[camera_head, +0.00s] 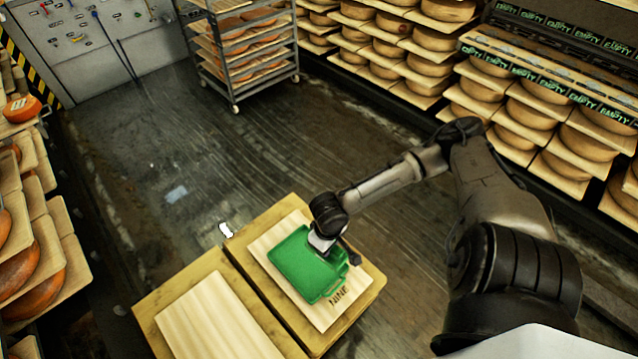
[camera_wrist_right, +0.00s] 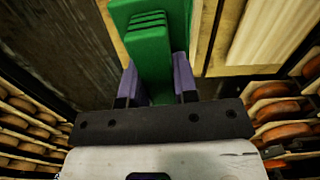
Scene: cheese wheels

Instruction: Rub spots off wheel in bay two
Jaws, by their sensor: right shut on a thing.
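My right gripper (camera_head: 322,240) reaches in from the right and is shut on a green tray-like thing (camera_head: 300,268). The green thing is over a pale board (camera_head: 268,243) marked NINE; I cannot tell whether it touches the board. In the right wrist view, the two fingers (camera_wrist_right: 158,88) stand on either side of its ridged green handle (camera_wrist_right: 150,50). No label for bay two is readable, and I cannot tell which wheel is the spotted one. Orange wheels (camera_head: 20,108) sit on boards at the left edge. My left gripper is not in view.
A bare pale board (camera_head: 220,320) lies on the wooden stand at left. A wheeled rack (camera_head: 240,50) stands at the back. Shelves of cheese wheels (camera_head: 525,115) line the right, with EMPTY labels above. A small white thing (camera_head: 226,230) lies by the stand. Floor behind is open.

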